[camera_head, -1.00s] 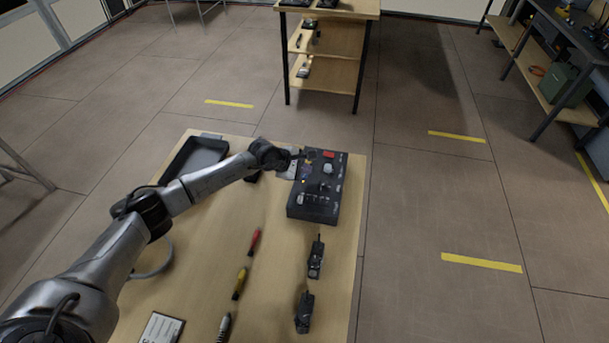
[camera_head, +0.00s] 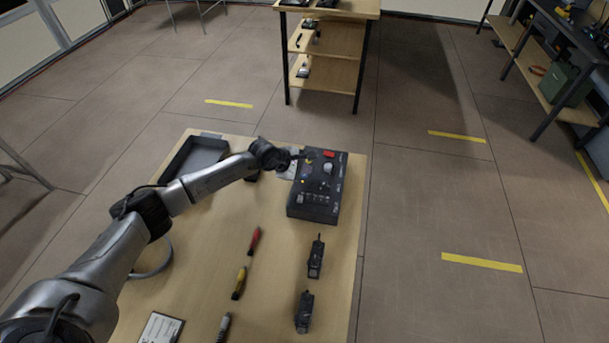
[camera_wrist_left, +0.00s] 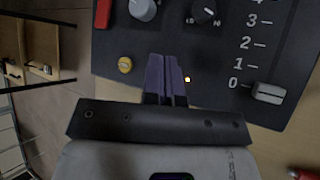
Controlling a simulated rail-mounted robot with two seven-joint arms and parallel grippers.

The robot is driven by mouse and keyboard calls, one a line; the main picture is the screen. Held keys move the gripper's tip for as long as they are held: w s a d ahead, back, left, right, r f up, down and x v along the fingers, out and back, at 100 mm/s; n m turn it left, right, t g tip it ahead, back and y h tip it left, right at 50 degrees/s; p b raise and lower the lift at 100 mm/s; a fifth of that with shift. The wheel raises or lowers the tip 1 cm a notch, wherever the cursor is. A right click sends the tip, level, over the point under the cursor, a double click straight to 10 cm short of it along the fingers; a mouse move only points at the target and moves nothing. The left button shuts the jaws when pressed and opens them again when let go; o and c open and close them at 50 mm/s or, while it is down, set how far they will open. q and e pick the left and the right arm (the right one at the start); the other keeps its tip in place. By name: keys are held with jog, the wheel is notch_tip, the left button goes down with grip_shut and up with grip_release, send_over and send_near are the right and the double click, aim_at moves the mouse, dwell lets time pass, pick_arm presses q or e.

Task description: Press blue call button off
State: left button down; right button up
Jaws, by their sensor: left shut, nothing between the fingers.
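A dark control box (camera_head: 318,203) sits on the wooden table, with a red button, knobs and a slider on its top. My left gripper (camera_head: 307,157) is over the box's left part in the head view. In the left wrist view my left gripper (camera_wrist_left: 168,78) is shut and empty, its purplish fingers low over the panel (camera_wrist_left: 215,60). The fingertips lie between a yellow button (camera_wrist_left: 125,64) and a small white light (camera_wrist_left: 187,79). I cannot make out a blue button; the fingers hide part of the panel. Contact with the panel cannot be told. My right gripper is not in view.
A black tray (camera_head: 178,170) lies left of the box, partly behind my arm. Two black handheld devices (camera_head: 316,257) (camera_head: 304,312), a red-handled tool (camera_head: 254,240) and a yellow-handled one (camera_head: 239,283) lie nearer. The table's middle is mostly clear.

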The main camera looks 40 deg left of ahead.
pick_arm(q)
jog(key=shift+f, duration=0.3)
jog(key=shift+f+b, duration=0.15)
jog(key=shift+b, duration=0.15)
dwell(0.3)
jog(key=shift+r+p, duration=0.45)
jog(key=shift+r, duration=0.2)
jog(key=shift+r, duration=0.1)
